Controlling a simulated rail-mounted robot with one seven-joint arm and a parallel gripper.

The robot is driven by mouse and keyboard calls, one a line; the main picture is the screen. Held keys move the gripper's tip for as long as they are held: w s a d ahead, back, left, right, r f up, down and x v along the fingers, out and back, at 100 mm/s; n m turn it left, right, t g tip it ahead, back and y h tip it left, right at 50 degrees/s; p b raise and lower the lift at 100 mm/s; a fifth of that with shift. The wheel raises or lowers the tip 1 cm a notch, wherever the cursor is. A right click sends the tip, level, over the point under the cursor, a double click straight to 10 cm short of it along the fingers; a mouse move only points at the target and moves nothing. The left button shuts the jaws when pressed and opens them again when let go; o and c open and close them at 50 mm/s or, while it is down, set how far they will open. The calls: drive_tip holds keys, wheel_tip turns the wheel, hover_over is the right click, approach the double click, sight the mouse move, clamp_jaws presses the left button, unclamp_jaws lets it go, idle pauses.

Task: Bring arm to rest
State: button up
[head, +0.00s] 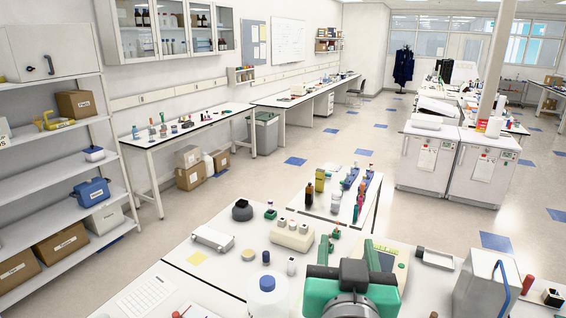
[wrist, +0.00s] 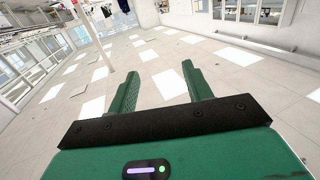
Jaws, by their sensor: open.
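My gripper (head: 346,250) shows at the bottom middle of the head view, green and black, raised over the near bench with its fingers pointing away from me. In the wrist view my gripper (wrist: 161,68) has its two green fingers apart, with nothing between them. Behind the fingers that view shows mostly the pale ceiling with bright square light panels (wrist: 170,83). The gripper hides part of the bench and part of a beige device (head: 392,256) behind it.
Small bottles stand on the bench beyond. Shelves (head: 60,212) line the left; the floor (head: 270,183) beyond is open.

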drive_tip(key=s+a+r+n+t+y+p, duration=0.1)
drive_tip(key=s+a+r+t, duration=0.2)
drive_tip(key=s+a+r, duration=0.2)
drive_tip(key=s+a+r+n+t+y+p, duration=0.1)
drive_tip(key=s+a+r+t, duration=0.3)
drive_tip(key=s+r, duration=0.7)
wheel_tip(320, 180, up, 3)
drive_tip(key=shift+s+a+f+y, duration=0.1)
drive_tip(key=shift+s+a+y, duration=0.15)
drive_tip(key=shift+a+y, duration=0.45)
